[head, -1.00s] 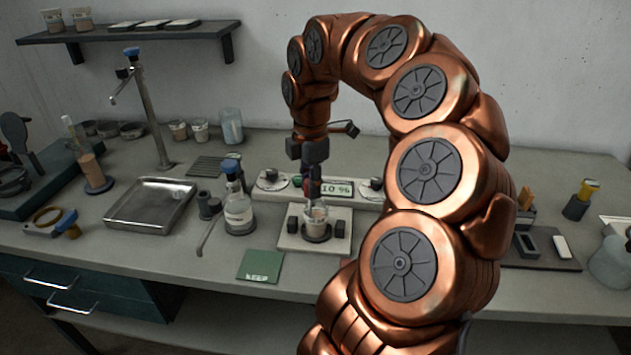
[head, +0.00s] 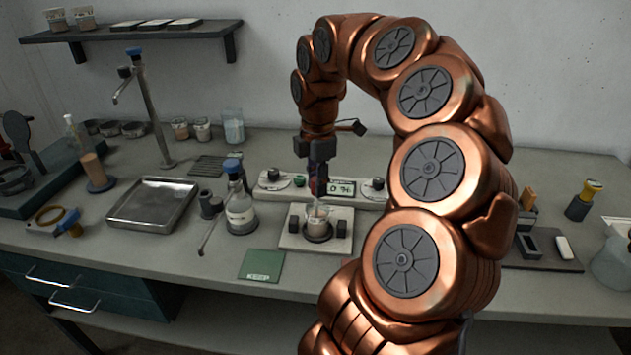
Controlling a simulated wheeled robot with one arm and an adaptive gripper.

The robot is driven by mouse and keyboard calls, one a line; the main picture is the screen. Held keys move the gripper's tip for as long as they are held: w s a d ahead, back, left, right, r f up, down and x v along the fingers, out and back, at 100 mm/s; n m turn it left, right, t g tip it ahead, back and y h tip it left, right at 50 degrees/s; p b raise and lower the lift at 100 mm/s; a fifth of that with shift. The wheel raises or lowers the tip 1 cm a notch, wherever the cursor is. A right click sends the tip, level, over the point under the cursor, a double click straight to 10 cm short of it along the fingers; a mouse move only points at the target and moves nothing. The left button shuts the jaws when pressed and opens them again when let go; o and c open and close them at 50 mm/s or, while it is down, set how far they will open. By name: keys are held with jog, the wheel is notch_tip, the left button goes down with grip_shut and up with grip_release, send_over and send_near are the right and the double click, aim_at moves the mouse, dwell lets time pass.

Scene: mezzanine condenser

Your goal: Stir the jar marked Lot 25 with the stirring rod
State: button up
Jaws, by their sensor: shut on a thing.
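A small glass jar (head: 318,224) with pale contents stands in a dark ring on a light square base, between two dark blocks. Any lot marking on it is too small to read. My gripper (head: 318,188) points down right above the jar. It is shut on a thin stirring rod (head: 317,206), whose lower end reaches down to the jar's mouth or into it. How deep the rod goes cannot be told. The jaws hide the rod's upper part.
A control panel (head: 341,188) with knobs stands behind the jar. A blue-capped bottle (head: 240,212) and a metal tray (head: 153,204) are to the left. A green card (head: 262,265) lies in front. More jars (head: 201,128) stand at the back.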

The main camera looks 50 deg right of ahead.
jog(key=shift+r, duration=0.1)
dwell(0.3)
jog(key=shift+r+p, duration=2.35)
jog(key=shift+r, duration=1.5)
notch_tip(320, 180, up, 5)
jog(key=p, duration=0.3)
